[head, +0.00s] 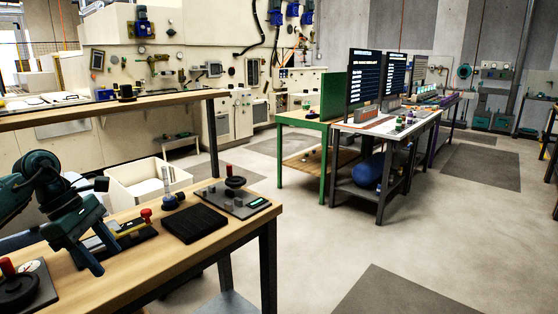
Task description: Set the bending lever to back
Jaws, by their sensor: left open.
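A small fixture with a yellow bar (130,229) and a red knob (146,215) at its right end sits on the near wooden bench. It looks like the bending lever, but I cannot be sure. Its left part is partly hidden behind my left gripper (100,228). My left gripper comes in from the left with its fingers spread. It is open and empty, above and beside the left end of the fixture. I cannot tell whether a finger touches it. My right gripper is not in view.
A white bin (139,171) stands behind.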

